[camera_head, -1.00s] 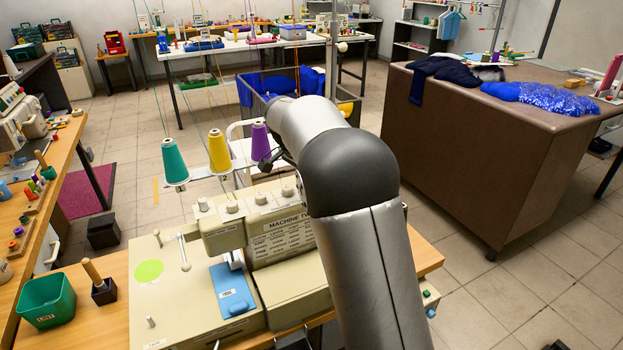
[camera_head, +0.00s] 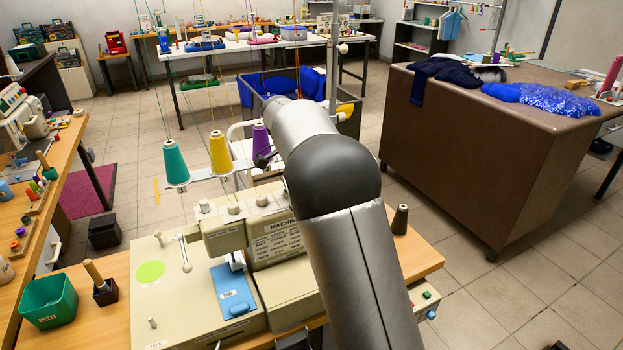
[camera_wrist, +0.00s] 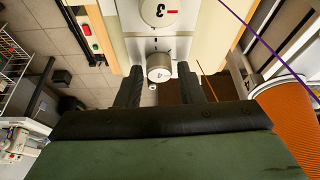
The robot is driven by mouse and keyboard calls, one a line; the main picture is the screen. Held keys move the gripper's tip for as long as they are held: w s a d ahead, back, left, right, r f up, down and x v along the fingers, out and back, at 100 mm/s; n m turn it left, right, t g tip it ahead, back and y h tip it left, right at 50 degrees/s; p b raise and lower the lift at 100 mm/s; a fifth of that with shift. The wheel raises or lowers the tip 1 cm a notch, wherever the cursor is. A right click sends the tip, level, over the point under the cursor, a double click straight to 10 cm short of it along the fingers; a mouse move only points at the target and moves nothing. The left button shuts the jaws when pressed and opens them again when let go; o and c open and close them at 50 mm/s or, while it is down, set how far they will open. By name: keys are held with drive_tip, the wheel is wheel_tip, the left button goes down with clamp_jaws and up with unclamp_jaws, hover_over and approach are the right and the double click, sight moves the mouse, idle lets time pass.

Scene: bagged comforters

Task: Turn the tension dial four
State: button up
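The cream sewing machine (camera_head: 215,300) stands on the wooden table, with pale tension dials (camera_head: 234,208) along its top; part of it is hidden by my arm. In the wrist view, a small pale dial (camera_wrist: 159,67) with a dark mark that looks like a 4 lies just beyond and between my fingertips. A larger dial marked 3 (camera_wrist: 160,12) is at the top edge. My gripper (camera_wrist: 159,78) is open, one finger on either side of the small dial; I cannot tell whether they touch it.
Green (camera_head: 175,163), yellow (camera_head: 221,153) and purple (camera_head: 262,140) thread cones stand behind the machine. A brown spool (camera_head: 400,220) stands to the right. The wrist view shows a large orange cone (camera_wrist: 288,125) and a thread at right. A green bin (camera_head: 48,301) sits at left.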

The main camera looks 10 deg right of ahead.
drive_tip(key=shift+o, duration=0.6)
drive_tip(key=v, duration=1.7)
drive_tip(key=shift+r, duration=0.25)
drive_tip(key=s+d+f+n+y, duration=0.1)
drive_tip(key=s+d+f+n, duration=0.2)
drive_tip(key=s, duration=0.2)
drive_tip(key=s+d+f+n+y, duration=0.1)
drive_tip(key=s+d+f+n, duration=0.15)
drive_tip(key=s, duration=0.35)
drive_tip(key=s+f+n, duration=0.3)
drive_tip(key=s+f, duration=0.2)
drive_tip(key=s, duration=0.3)
drive_tip(key=s+d+f+n+y, duration=0.1)
drive_tip(key=s+f+n, duration=0.1)
drive_tip(key=s+f, duration=0.3)
drive_tip(key=s+f+n+g+y, duration=0.1)
drive_tip(key=s+f+n, duration=0.2)
drive_tip(key=s, duration=1)
wheel_tip(320, 180, down, 3)
drive_tip(key=shift+d+r+n, duration=0.15)
drive_tip(key=shift+d+n, duration=0.15)
drive_tip(key=shift+n, duration=0.05)
